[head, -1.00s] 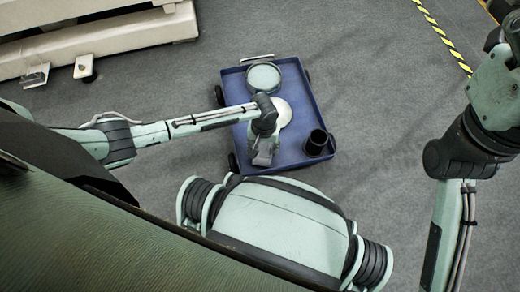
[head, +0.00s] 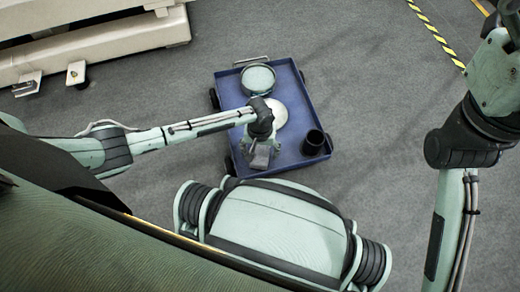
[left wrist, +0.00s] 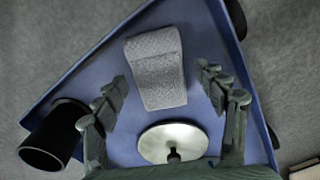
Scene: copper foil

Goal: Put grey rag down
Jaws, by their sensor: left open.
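The grey rag (left wrist: 157,68) lies on the blue cart top (left wrist: 190,20), near the edge closest to me in the head view. It is a folded, textured strip, and it also shows in the head view (head: 260,157). My left gripper (head: 262,150) is just above the cart at the rag. In the left wrist view, the fingers of my left gripper (left wrist: 163,86) are spread wide, one on each side of the rag, with visible gaps. The gripper is open and holds nothing. My right arm is at the right of the head view, but its gripper is out of frame.
A round metal lid with a dark knob (left wrist: 173,142) lies beside the rag on the cart. Open grey floor (head: 380,110) surrounds the cart.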

